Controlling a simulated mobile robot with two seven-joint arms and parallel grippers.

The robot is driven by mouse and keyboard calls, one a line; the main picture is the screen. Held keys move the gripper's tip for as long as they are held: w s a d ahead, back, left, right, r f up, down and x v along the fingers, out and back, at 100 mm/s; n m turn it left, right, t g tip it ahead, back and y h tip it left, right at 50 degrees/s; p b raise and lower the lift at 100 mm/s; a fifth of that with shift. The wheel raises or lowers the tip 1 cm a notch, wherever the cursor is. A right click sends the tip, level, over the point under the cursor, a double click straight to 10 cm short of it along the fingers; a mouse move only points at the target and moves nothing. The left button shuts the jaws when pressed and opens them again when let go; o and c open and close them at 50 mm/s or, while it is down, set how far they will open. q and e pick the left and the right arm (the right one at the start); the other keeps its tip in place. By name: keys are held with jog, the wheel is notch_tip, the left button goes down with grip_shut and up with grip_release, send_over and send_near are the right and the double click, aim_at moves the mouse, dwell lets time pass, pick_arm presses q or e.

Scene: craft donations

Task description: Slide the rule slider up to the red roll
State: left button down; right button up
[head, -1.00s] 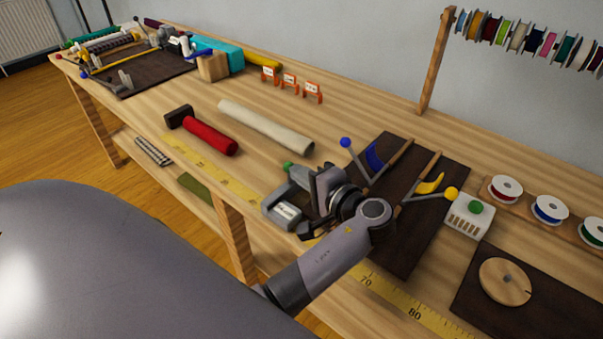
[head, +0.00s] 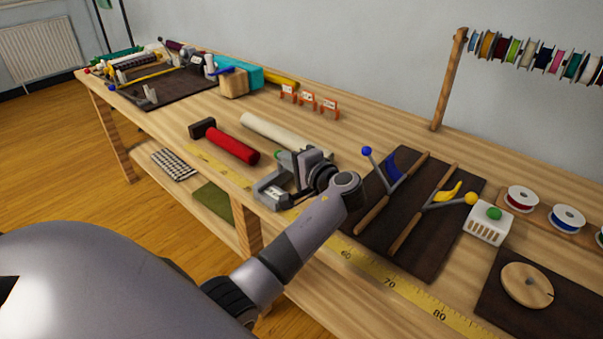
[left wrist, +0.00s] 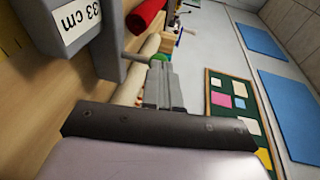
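The rule slider (head: 274,190) is a grey block with an upright arm and a white label, sitting on the yellow rule (head: 390,283) at the bench's front edge. In the left wrist view the slider (left wrist: 75,25) is close at the upper left, its label reading 33 cm. A green knob (left wrist: 158,58) shows just beyond my fingertips. My left gripper (head: 303,168) is at the slider's right side; its fingers (left wrist: 163,85) look together. Whether they touch the slider is hard to tell. The red roll (head: 232,146) lies further left, apart from the slider. My right gripper is not in view.
A cream roll (head: 285,133) lies behind the slider. A dark mat (head: 440,240) with wooden rods is to the right, beside a white box (head: 487,224) with a green button. Spools (head: 521,199) stand at the far right. The rule between slider and red roll looks clear.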

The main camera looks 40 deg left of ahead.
pick_arm(q)
jog(key=a, duration=0.7)
jog(key=w+a, duration=0.1)
jog(key=a, duration=0.3)
jog(key=shift+a+b, duration=0.2)
jog(key=shift+b, duration=0.1)
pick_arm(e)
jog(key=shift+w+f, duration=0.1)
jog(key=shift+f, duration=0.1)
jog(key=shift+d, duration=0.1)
